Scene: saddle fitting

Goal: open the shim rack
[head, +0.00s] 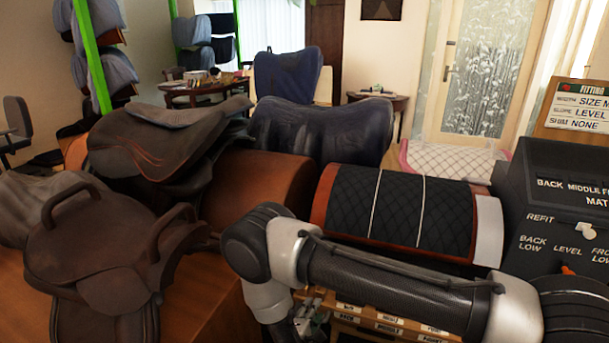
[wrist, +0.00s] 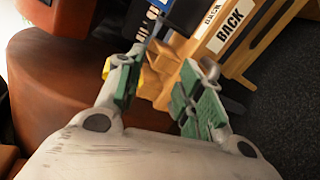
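The shim rack (head: 388,326) is a light wooden unit with rows of white labels, low at the bottom centre of the head view, partly hidden behind my arm. In the wrist view its wooden front (wrist: 238,48) shows at the upper right, with "BACK" labels. A rounded grey metal piece (wrist: 208,68) stands close to my right fingertip; I cannot tell whether they touch. My gripper (wrist: 160,85) has its two green-padded fingers spread apart, with nothing clearly held between them. In the head view my gripper (head: 310,318) is beside the rack's left end, partly hidden.
A brown saddle (head: 95,250) and a darker saddle (head: 165,145) stand at the left. A black quilted pad on a drum (head: 395,210) lies behind my arm. A dark control box (head: 560,215) stands at the right. Dark floor (wrist: 285,100) is clear right of the rack.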

